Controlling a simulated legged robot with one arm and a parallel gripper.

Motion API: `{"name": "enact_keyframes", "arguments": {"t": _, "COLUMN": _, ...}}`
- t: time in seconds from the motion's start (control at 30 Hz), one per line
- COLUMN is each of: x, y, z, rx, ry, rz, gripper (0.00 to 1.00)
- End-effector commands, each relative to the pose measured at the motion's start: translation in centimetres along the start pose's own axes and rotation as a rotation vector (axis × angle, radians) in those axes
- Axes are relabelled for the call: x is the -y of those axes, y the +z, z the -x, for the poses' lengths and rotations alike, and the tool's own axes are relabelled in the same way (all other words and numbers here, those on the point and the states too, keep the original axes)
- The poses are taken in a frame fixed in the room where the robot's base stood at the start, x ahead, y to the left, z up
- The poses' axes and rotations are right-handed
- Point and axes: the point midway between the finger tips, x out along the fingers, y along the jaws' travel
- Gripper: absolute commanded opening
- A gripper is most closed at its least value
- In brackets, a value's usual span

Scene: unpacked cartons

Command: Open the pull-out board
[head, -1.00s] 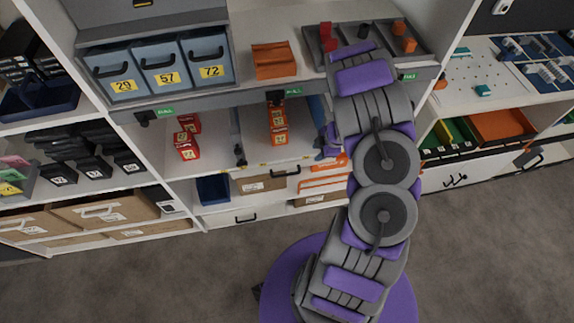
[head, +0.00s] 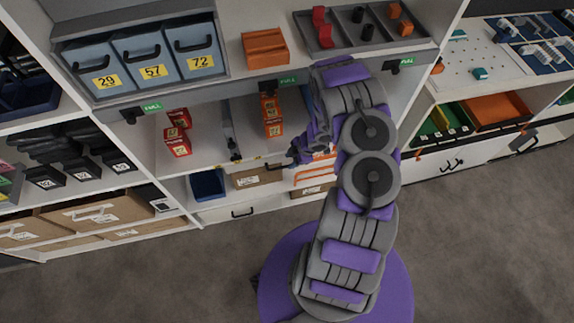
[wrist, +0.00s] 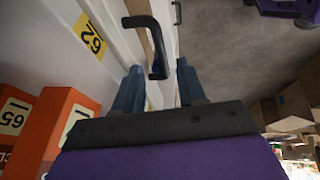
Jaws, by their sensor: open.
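My gripper (wrist: 157,78) is open and empty. In the wrist view a black handle (wrist: 150,35) stands just beyond and between its two dark fingers, with no clear contact. The handle sits along a white edge near a yellow label (wrist: 90,36). In the head view my gripper (head: 299,153) is low beside the middle shelf, partly hidden by my arm.
Orange boxes stand on the middle shelf (head: 271,115), and also close by at the left in the wrist view (wrist: 63,115). Red boxes (head: 177,132) are further left. Floor (head: 480,230) is free at the right.

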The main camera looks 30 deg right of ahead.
Motion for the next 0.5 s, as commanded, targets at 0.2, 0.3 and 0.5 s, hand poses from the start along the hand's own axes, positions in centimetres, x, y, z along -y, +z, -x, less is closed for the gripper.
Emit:
{"name": "enact_keyframes", "arguments": {"t": 0.2, "x": 0.2, "y": 0.0, "z": -3.4, "rx": 0.000, "ry": -0.003, "rz": 0.000, "gripper": 0.40}}
{"name": "enact_keyframes", "arguments": {"t": 0.3, "x": 0.0, "y": 0.0, "z": -4.2, "rx": 0.000, "ry": 0.000, "rz": 0.001, "gripper": 0.40}}
{"name": "enact_keyframes", "arguments": {"t": 0.5, "x": -0.1, "y": 0.0, "z": -4.8, "rx": 0.000, "ry": 0.001, "rz": 0.002, "gripper": 0.40}}
